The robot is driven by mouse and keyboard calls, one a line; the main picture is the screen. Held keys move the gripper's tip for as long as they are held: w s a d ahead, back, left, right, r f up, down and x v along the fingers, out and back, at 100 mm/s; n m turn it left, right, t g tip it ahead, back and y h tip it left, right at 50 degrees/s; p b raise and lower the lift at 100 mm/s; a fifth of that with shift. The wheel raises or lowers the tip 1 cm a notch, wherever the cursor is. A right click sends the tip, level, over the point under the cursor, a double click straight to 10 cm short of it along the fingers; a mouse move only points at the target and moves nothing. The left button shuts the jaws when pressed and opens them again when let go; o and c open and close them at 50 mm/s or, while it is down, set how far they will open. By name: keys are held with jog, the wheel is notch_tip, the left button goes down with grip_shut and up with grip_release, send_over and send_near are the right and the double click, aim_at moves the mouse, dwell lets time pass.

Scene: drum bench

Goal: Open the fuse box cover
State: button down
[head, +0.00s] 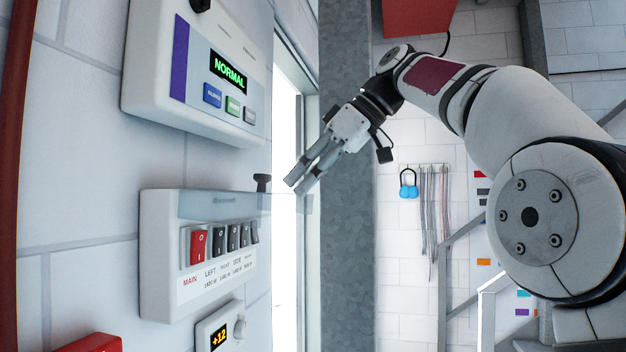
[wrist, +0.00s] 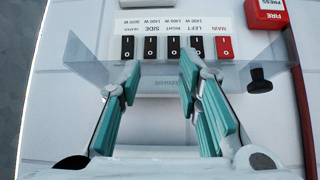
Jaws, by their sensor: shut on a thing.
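The white fuse box (head: 160,255) is on the wall at lower left in the head view, with one red and several black switches in a row. Its clear cover (head: 285,203) stands out from the top of the box, away from the switches, which show uncovered below it. The cover (wrist: 90,68) also shows as a see-through panel in the wrist view. My gripper (head: 297,184) is at the cover's outer edge and shut on it. In the wrist view my gripper's fingers (wrist: 158,78) stand somewhat apart; the gripped part is hard to make out.
A control panel (head: 150,75) reading NORMAL is on the wall above the box. A black knob (head: 262,182) juts out close to the cover. A display (head: 218,335) reading +12 and a red box (head: 90,343) are below. A grey post (head: 346,230) stands to the right.

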jog(key=c, duration=1.1)
grip_release()
jog(key=shift+s+a+r+n, duration=0.2)
jog(key=shift+s+a, duration=0.15)
jog(key=shift+a, duration=0.25)
jog(key=shift+s+a+r+n, duration=0.1)
jog(key=shift+s+a+r, duration=0.1)
jog(key=shift+s+a, duration=0.25)
jog(key=shift+o, duration=0.3)
jog(key=shift+w+d+r, duration=0.3)
jog(key=shift+d+r, duration=0.25)
jog(key=shift+d, duration=0.3)
jog(key=o, duration=0.7)
jog(key=shift+s+d+r, duration=0.25)
jog(key=shift+d, duration=0.15)
jog(key=s+d, duration=0.1)
jog(key=d, duration=0.3)
jog(key=s+d, duration=0.1)
jog(key=d, duration=0.3)
jog(key=s+d, duration=0.2)
jog(key=d, duration=0.2)
jog(key=shift+d+f, duration=0.15)
jog(key=shift+d, duration=0.2)
jog(key=shift+a+m, duration=0.1)
jog(key=shift+m, duration=0.3)
